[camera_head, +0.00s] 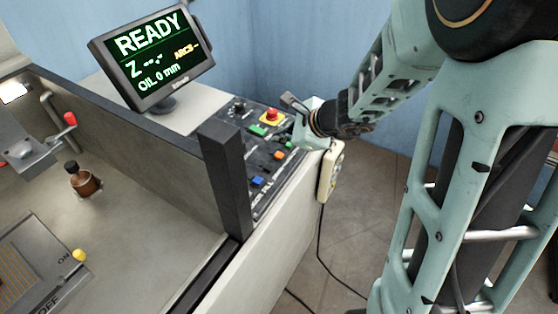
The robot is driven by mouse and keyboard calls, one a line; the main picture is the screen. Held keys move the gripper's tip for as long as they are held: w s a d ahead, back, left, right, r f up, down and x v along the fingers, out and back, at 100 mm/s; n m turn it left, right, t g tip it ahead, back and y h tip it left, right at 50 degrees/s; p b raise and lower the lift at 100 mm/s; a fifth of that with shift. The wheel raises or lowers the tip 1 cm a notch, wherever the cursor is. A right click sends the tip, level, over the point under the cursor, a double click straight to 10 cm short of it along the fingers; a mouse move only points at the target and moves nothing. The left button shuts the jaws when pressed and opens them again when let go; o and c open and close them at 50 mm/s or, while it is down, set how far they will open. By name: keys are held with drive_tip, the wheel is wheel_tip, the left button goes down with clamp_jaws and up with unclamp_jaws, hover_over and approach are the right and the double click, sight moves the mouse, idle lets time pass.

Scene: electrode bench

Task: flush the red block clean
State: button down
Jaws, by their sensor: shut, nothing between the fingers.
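No red block shows clearly in this view. My gripper (287,99) is at the far right edge of the control panel (265,150), pointing left, with its fingers shut and empty. It is just right of a red mushroom button on a yellow base (272,116). Its lower side partly hides the panel's right edge, and I cannot tell whether it touches anything. A red-tipped handle (70,118) on a bent pipe stands inside the grey tank (130,210) at the left.
The panel also has green (257,130), orange (278,155) and blue (257,181) buttons. A monitor (152,55) reads READY and OIL 0 mm. A yellow-knobbed lever (79,255) is by ON/OFF lettering. A corded pendant (331,170) hangs beside the panel. A dark post (225,180) rises nearby.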

sight(281, 156)
drive_tip(key=shift+f+b, duration=1.25)
drive_tip(key=shift+f, duration=0.4)
drive_tip(key=shift+f+b, duration=0.4)
drive_tip(key=shift+b, duration=0.15)
drive_tip(key=shift+f+b, duration=0.45)
drive_tip(key=shift+b, duration=0.1)
idle(0.7)
drive_tip(key=shift+r, duration=0.1)
drive_tip(key=shift+r+p, duration=0.65)
drive_tip(key=shift+r, duration=0.15)
wheel_tip(281, 156, up, 5)
drive_tip(key=p, duration=0.4)
drive_tip(key=shift+r, duration=0.1)
